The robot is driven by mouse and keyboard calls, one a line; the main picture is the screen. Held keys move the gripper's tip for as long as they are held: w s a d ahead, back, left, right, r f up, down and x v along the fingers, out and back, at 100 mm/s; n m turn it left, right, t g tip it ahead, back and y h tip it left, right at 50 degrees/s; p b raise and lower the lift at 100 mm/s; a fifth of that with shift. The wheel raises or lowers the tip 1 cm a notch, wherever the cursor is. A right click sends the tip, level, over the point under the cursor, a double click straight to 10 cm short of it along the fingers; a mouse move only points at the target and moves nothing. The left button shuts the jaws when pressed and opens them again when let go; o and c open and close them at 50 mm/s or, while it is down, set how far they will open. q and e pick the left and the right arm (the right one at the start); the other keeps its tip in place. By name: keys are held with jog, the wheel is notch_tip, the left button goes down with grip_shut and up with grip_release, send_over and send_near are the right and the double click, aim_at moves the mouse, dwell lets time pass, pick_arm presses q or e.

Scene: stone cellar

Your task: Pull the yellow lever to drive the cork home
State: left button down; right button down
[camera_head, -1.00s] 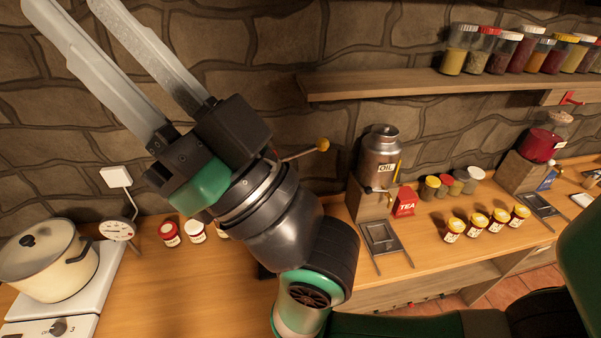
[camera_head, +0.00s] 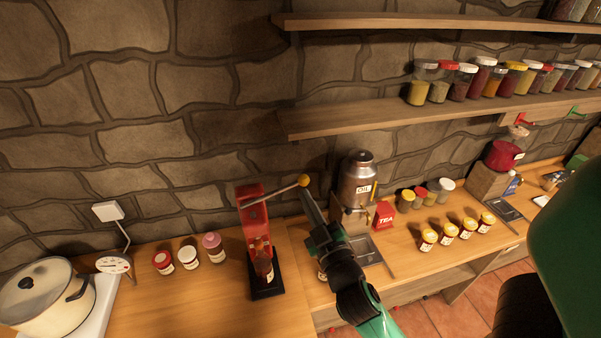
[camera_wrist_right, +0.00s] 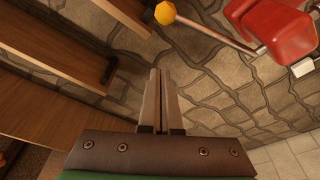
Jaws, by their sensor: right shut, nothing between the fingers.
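The red corker (camera_head: 253,212) stands upright on a black base on the wooden counter. A dark bottle (camera_head: 263,266) with a pale label stands in it. Its metal lever (camera_head: 272,196) slants up to the right and ends in a yellow knob (camera_head: 304,181). My right gripper (camera_head: 305,197) is shut and empty, its fingertips just below the knob in the head view. In the right wrist view, the shut fingers (camera_wrist_right: 160,74) point up the picture, and the yellow knob (camera_wrist_right: 165,13) lies beyond the tips with a visible gap. The cork cannot be made out. My left gripper is out of view.
An oil can (camera_head: 355,180) on a stand and a red tea box (camera_head: 384,214) are right of my right gripper. Small jars (camera_head: 188,257) and a pot (camera_head: 45,297) are left of the corker. A shelf (camera_head: 330,120) with spice jars runs above.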

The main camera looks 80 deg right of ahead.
aim_at(301, 180)
jog(key=shift+w, duration=0.1)
jog(key=w+d+p, duration=0.1)
jog(key=d, duration=0.1)
jog(key=w+d+p, duration=0.1)
jog(key=w+d, duration=0.1)
jog(key=d, duration=0.1)
jog(key=w+d, duration=0.1)
jog(key=d, duration=0.2)
jog(key=shift+w+d+f+p, duration=0.15)
jog(key=shift+f+p, duration=0.25)
jog(key=shift+s+d+f, duration=0.1)
jog(key=shift+s+f, duration=0.15)
jog(key=shift+f, duration=0.1)
